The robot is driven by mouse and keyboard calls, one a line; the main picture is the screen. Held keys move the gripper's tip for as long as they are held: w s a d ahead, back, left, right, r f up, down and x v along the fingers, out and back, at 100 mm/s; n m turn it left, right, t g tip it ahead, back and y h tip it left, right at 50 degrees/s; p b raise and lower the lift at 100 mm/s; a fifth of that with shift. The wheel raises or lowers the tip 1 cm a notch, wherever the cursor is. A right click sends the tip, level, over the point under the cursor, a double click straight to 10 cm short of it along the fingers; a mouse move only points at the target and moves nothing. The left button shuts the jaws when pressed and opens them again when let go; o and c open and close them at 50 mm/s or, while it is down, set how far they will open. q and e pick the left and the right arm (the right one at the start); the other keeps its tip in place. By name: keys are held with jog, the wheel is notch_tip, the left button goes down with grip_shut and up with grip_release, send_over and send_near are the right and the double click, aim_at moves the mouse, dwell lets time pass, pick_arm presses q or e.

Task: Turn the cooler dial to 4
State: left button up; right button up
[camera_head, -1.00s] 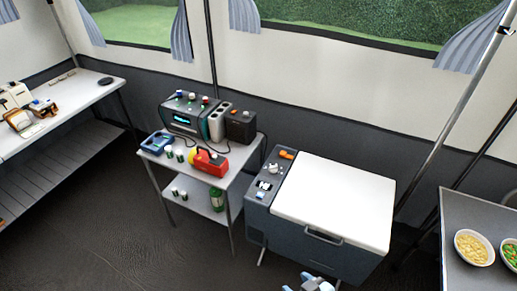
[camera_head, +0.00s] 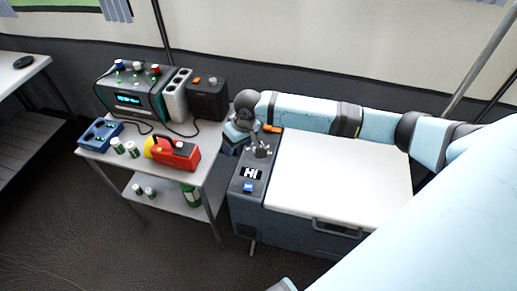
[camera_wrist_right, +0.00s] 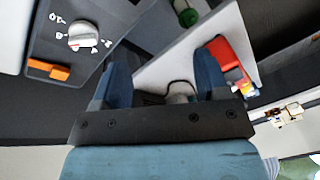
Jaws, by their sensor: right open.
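The cooler (camera_head: 345,180) has a white lid and a grey control panel on its left side. The white dial (camera_head: 262,150) sits on that panel, partly crowded by my right wrist in the head view. My left gripper is not in view.
An orange part (camera_wrist_right: 48,69) lies on the panel near the dial; a small display (camera_head: 251,173) and blue switch (camera_head: 248,187) sit in front.

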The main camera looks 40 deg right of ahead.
jog(key=w+d+r+m+g+h+b, duration=0.1)
jog(key=d+r, duration=0.1)
jog(key=d, duration=0.3)
jog(key=w+d+r+m+g+h+b, duration=0.1)
jog(key=w+d+r+m, duration=0.1)
jog(key=d, duration=0.3)
jog(key=f+b, duration=0.1)
jog(key=f, duration=0.5)
jog(key=f+b, duration=0.1)
jog(key=f, duration=0.6)
jog(key=shift+s+a+f, duration=0.15)
jog(key=shift+a, duration=0.05)
jog(key=c, duration=0.9)
jog(key=shift+n, duration=0.3)
